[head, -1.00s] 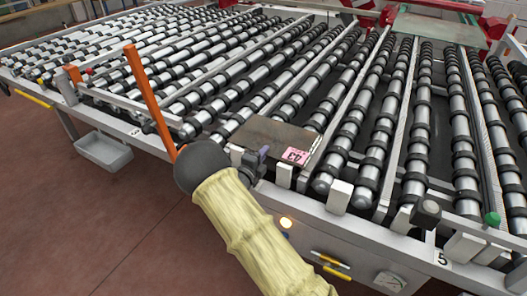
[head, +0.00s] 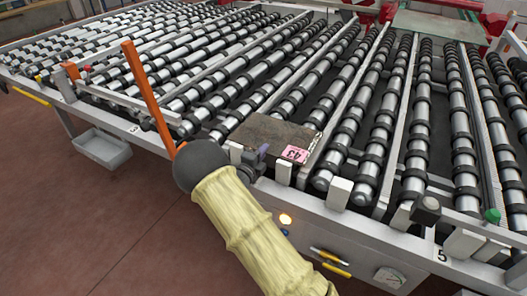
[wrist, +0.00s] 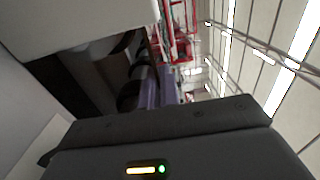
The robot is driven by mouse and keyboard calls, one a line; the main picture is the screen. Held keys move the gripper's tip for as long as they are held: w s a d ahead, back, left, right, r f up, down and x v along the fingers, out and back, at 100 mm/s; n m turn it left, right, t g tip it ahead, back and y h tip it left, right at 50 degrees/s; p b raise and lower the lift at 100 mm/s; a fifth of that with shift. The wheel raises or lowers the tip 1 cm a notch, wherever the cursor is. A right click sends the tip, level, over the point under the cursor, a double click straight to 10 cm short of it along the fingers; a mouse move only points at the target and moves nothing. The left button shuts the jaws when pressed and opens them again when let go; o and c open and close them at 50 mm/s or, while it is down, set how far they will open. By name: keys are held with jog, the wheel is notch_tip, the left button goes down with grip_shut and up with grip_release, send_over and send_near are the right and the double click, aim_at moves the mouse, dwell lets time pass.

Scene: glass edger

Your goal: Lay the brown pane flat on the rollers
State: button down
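The brown pane (head: 270,133), a dark brown-grey slab with a pink label reading 43 on its near right corner, lies over the front ends of the rollers (head: 335,140) in the head view. It looks about flat, but I cannot tell whether its whole underside touches the rollers. My gripper (head: 258,158) is at the pane's near left edge, low by the front rail. In the wrist view its purple-grey fingers (wrist: 150,90) show close together. My wrist partly hides them in the head view. I cannot tell whether they grip the pane's edge.
An orange post (head: 148,95) rises just left of my wrist. White blocks (head: 338,192) and a green knob (head: 492,215) stand along the front rail. A grey bin (head: 103,150) hangs at the left. A greenish sheet (head: 438,26) lies at the back right. Many rollers are bare.

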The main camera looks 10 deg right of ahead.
jog(key=shift+s+a, duration=0.1)
jog(key=shift+f, duration=0.4)
dwell(0.3)
jog(key=c, duration=1.6)
grip_release()
jog(key=shift+o, duration=0.2)
jog(key=shift+f, duration=0.25)
jog(key=shift+s, duration=0.15)
jog(key=p+v, duration=0.4)
jog(key=v, duration=0.6)
jog(key=shift+s+a, duration=0.2)
jog(key=shift+s, duration=0.1)
dwell(1.0)
dwell(0.5)
